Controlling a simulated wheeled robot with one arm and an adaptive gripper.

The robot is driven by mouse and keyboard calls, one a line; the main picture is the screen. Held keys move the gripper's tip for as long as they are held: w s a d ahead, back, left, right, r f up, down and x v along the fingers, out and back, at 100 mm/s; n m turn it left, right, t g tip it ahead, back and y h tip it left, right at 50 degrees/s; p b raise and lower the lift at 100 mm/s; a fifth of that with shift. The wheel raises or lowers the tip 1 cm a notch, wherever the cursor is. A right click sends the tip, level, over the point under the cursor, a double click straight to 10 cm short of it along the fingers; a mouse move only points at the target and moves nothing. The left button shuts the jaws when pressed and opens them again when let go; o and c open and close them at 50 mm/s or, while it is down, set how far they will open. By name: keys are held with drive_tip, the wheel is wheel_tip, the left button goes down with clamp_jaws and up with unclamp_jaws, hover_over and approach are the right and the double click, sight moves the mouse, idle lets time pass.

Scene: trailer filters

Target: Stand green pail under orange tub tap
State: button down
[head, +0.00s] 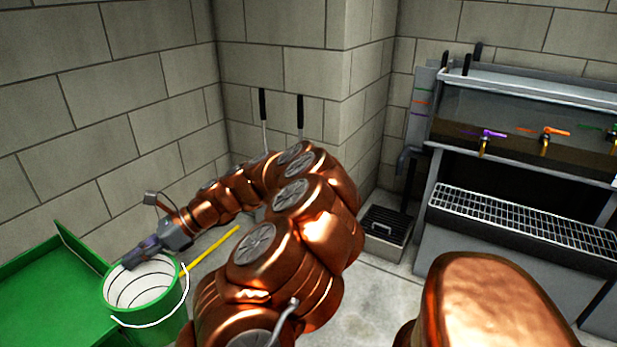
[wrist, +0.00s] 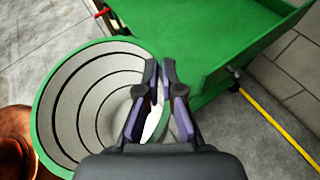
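The green pail (head: 172,326), white inside with dark rings and a white wire handle, is upright at the lower left of the head view. It fills the left of the wrist view (wrist: 45,130). My gripper (head: 137,254) reaches the pail's rim. In the wrist view my gripper (wrist: 158,68) has its fingers close together on either side of the rim, shut on it. The pail's bottom is out of frame. The orange tap (head: 545,136) is on the trough front at the right, between a purple tap (head: 485,142) and a green one (head: 612,133).
A green bench or tray (head: 45,295) with a raised edge adjoins the pail. A metal grating (head: 525,220) lies below the taps. A grey floor box with a grate (head: 386,222) sits left of it. Block walls close the corner.

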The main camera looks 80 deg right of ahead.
drive_tip(key=w+d+f+m+t+h, duration=0.1)
drive_tip(key=d+m+h, duration=0.3)
drive_tip(key=d, duration=0.4)
drive_tip(key=w+d+f+m+t+h, duration=0.1)
drive_tip(key=d+f+m+h, duration=0.1)
drive_tip(key=d+m+h, duration=0.3)
drive_tip(key=d+h, duration=0.1)
drive_tip(key=d, duration=0.2)
drive_tip(key=shift+d+f+t+h, duration=0.2)
drive_tip(key=shift+f+t+h, duration=0.1)
drive_tip(key=shift+f, duration=0.05)
drive_tip(key=shift+w, duration=0.1)
